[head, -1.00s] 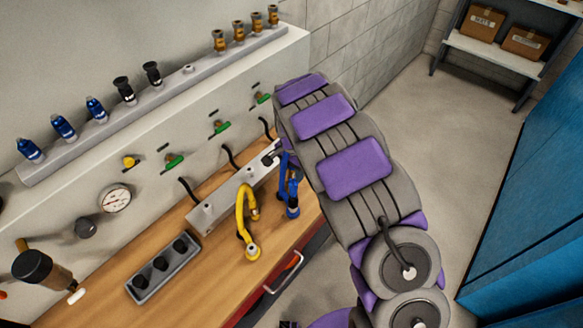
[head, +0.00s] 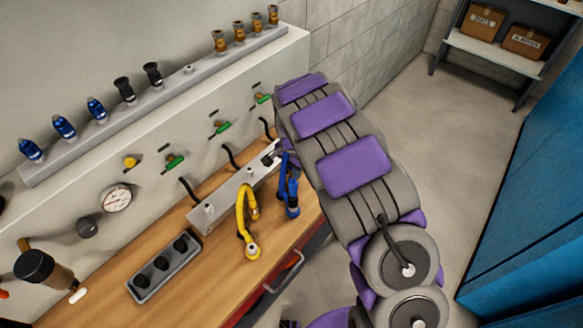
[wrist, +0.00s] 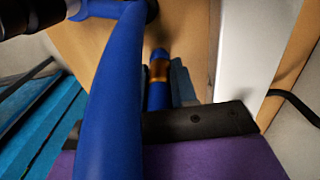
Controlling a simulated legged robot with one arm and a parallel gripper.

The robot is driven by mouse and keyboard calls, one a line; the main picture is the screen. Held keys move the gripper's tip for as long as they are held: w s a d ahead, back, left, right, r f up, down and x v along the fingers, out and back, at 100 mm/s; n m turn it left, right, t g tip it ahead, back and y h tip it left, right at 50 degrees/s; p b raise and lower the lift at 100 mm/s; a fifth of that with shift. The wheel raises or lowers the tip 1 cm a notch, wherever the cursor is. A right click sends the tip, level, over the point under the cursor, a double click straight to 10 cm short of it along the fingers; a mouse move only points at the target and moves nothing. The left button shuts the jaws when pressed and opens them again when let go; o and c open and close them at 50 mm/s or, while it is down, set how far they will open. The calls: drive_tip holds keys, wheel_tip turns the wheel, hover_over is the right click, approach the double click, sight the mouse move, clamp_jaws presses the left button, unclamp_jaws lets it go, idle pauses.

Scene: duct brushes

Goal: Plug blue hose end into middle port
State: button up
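The blue hose (head: 290,190) hangs at the right end of a grey metal port block (head: 230,198), close to the tip of my arm. In the wrist view the blue hose (wrist: 115,95) runs large across the foreground. Behind it is a blue piece with a brass-coloured band (wrist: 158,72). A black part of my gripper (wrist: 195,121) lies just below that piece. My arm hides most of the gripper in the head view, and its grip cannot be made out. A yellow hose (head: 243,208) curves over the block's middle, hiding part of it; I cannot identify the middle port clearly.
The block stands on a wooden bench (head: 205,270) against a panel with green-handled valves (head: 175,162) and a gauge (head: 116,199). A grey tray with black knobs (head: 163,268) sits at left. Blue cabinets (head: 530,220) stand right; floor between is clear.

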clamp_jaws()
drive_tip(key=shift+r, duration=0.15)
drive_tip(key=shift+r+p, duration=1.3)
drive_tip(key=shift+r, duration=1.55)
